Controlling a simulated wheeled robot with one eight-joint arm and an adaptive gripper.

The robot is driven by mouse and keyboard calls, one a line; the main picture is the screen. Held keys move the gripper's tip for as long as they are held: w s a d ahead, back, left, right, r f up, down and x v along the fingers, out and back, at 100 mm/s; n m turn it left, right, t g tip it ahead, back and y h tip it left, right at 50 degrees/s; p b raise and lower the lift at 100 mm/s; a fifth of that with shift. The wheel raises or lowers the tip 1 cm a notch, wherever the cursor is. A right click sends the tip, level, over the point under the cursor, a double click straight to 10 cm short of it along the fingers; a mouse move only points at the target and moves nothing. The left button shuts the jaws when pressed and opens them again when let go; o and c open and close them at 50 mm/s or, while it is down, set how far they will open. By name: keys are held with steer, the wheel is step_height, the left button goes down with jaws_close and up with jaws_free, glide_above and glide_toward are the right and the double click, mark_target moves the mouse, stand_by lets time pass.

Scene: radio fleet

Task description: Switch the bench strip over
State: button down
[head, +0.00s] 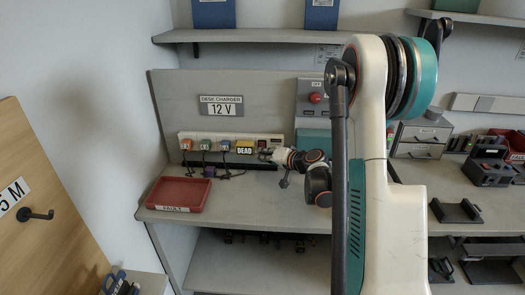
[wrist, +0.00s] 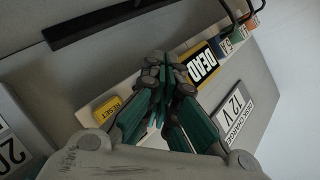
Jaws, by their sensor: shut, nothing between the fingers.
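The bench strip (head: 217,143) is a pale power strip along the back of the bench, below a sign reading 12 V (head: 221,106). Orange, green and blue plugs sit in its left part. A black-and-yellow DEAD tag (head: 244,148) is right of them; it also shows in the wrist view (wrist: 203,62). My gripper (head: 266,153) is at the strip's right end. In the wrist view my gripper (wrist: 171,68) is shut and empty, its tips over the strip between the DEAD tag and a yellow label (wrist: 109,107). The fingers hide that part; no switch shows clearly, and I cannot tell contact.
A red tray (head: 180,194) marked VAULT sits on the bench at left. A grey box with a red button (head: 315,98) stands right of the strip. Cables hang from the plugs. A wooden panel with a hook (head: 40,214) is at far left.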

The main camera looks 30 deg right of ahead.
stand_by(0.3)
steer(key=shift+s+a+r, duration=0.2)
steer(key=shift+s+a, duration=0.2)
steer(key=shift+s, duration=0.2)
steer(key=s+a, duration=0.1)
steer(key=s, duration=0.1)
steer(key=s+a+r, duration=0.1)
steer(key=s, duration=0.1)
steer(key=shift+a+r, duration=0.15)
steer(key=shift+a, duration=0.2)
stand_by(0.5)
